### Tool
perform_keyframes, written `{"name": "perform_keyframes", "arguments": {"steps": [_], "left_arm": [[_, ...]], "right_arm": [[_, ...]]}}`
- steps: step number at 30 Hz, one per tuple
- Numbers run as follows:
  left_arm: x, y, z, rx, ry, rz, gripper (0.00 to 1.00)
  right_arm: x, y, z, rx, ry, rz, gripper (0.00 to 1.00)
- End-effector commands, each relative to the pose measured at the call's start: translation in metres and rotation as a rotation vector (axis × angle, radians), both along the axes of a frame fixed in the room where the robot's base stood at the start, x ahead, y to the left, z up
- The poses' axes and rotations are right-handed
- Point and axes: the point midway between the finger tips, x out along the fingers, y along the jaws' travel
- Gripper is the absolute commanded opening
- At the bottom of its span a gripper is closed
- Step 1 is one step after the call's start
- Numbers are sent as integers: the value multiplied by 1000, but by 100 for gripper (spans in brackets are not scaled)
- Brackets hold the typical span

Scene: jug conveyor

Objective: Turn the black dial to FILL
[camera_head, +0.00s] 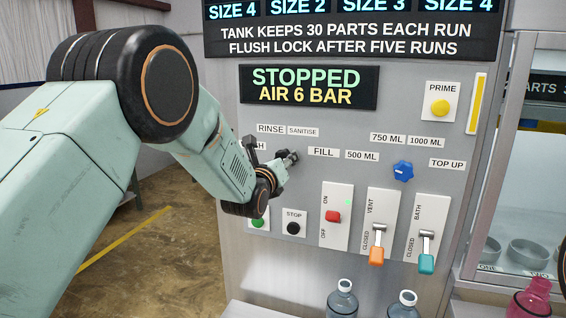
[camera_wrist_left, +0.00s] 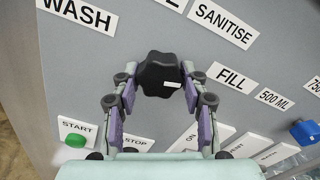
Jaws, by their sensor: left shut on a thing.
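The black dial (camera_wrist_left: 158,72) sits on the grey panel in the left wrist view, between the two fingers of my left gripper (camera_wrist_left: 160,90). My left gripper is shut on it, one finger on each side. A small white mark shows on the dial's lower right. The FILL label (camera_wrist_left: 231,78) is to the right of the dial, SANITISE (camera_wrist_left: 224,22) at upper right and WASH (camera_wrist_left: 77,14) at upper left. In the head view my left gripper (camera_head: 290,158) is left of the FILL label (camera_head: 323,152) and hides most of the dial. My right gripper is not in view.
A blue knob (camera_head: 403,171) is to the right. Below are a STOP button (camera_head: 294,228), a red switch (camera_head: 333,216), an orange lever (camera_head: 376,255) and a teal lever (camera_head: 426,263). Bottles (camera_head: 342,300) stand at the bottom. The screen (camera_head: 309,86) reads STOPPED.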

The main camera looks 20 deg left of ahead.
Motion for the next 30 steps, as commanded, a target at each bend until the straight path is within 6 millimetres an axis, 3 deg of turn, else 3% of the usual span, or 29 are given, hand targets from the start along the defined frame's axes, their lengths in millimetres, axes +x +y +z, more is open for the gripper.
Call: {"name": "perform_keyframes", "arguments": {"steps": [10,11,18,30], "left_arm": [[0,0,1,4,-2,0,12],[0,0,1,4,-2,0,46],[0,0,1,3,-1,0,66],[-3,0,0,3,-1,-1,67]], "right_arm": [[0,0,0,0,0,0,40],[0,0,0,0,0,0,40],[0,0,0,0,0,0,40],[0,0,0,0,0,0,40]]}}
